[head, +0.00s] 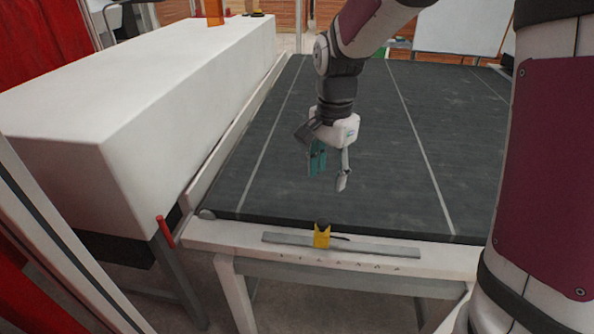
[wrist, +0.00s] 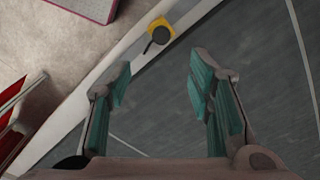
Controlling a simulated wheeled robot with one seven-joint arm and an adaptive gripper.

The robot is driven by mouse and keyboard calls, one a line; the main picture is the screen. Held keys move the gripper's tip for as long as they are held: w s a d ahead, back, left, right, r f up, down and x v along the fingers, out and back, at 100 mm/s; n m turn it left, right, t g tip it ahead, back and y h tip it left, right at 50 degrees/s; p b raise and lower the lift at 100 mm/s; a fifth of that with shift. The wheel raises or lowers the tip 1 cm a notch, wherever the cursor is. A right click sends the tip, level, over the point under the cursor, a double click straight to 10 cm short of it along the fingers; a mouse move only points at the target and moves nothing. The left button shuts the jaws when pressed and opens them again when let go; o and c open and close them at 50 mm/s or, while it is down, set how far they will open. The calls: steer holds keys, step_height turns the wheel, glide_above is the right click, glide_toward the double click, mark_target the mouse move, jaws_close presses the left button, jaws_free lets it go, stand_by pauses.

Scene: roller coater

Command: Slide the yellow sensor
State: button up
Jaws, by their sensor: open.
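The yellow sensor (head: 322,237) with a black round top sits on a grey metal rail (head: 380,248) at the front edge of the conveyor table. In the wrist view the sensor (wrist: 160,34) shows beyond the fingertips, near the top centre, with its black knob and a dark lever or cable. My gripper (head: 328,180) is open and empty above the dark belt, behind the sensor and apart from it. In the wrist view my gripper (wrist: 160,80) shows both teal-padded fingers spread wide with nothing between them.
The dark belt (head: 350,120) with pale lines is clear around my gripper. A long white housing (head: 150,90) stands to the left. A red handle (head: 165,231) sticks up at the table's left front corner. Small marks line the table front below the rail.

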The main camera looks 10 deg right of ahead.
mark_target(323, 221)
steer(key=shift+m, duration=0.4)
steer(key=f, duration=0.5)
steer(key=f+p, duration=0.1)
steer(key=f, duration=0.8)
steer(key=shift+w+f+p, duration=0.25)
steer(key=shift+f+p, duration=0.1)
